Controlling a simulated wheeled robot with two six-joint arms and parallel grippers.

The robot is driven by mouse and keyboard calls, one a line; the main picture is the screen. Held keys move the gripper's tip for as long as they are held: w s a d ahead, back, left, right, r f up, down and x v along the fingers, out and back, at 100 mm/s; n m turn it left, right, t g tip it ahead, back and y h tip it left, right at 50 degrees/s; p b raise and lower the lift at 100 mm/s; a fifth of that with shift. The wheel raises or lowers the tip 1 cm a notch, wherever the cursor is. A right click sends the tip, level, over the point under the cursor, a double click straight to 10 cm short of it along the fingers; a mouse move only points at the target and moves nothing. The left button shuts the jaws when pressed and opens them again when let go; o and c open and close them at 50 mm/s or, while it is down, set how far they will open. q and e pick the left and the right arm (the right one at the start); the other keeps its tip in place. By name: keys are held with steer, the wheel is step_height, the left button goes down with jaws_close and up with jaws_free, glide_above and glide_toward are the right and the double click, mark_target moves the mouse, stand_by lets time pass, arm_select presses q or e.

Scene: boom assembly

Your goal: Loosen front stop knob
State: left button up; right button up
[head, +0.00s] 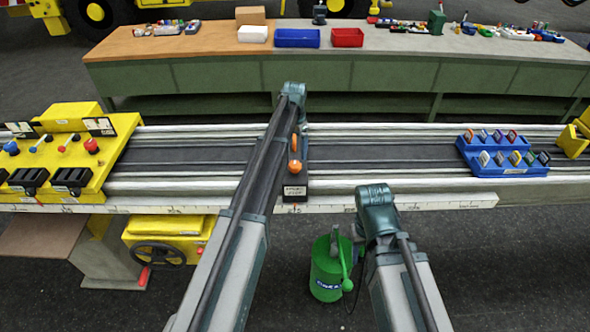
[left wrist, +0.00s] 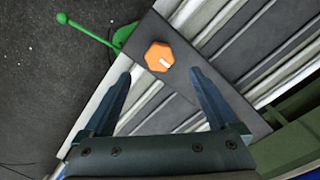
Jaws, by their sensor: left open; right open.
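The orange front stop knob (head: 295,166) sits on a dark plate across the rail, behind a small black label (head: 294,192). In the left wrist view the knob (left wrist: 159,57) is six-sided with a white mark, and lies just beyond the fingertips, roughly midway between them. My left gripper (left wrist: 160,85) is open and empty, with a finger to either side and no visible contact. In the head view my left gripper (head: 292,92) is on the far side of the knob, its fingers not clear. My right gripper (head: 376,200) is open, right of the knob and nearer.
A green can (head: 326,272) stands below the rail's front edge. A yellow control panel (head: 75,150) is on the left. A blue holder (head: 500,155) with several coloured pieces is on the right. The dark rail bed (head: 400,153) between knob and holder is clear. A long workbench (head: 420,80) is behind.

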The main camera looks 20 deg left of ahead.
mark_target(295, 164)
arm_select(q)
step_height(295, 164, down, 8)
steer(key=b, duration=0.6)
steer(key=shift+r, duration=0.25)
steer(key=c, duration=1.4)
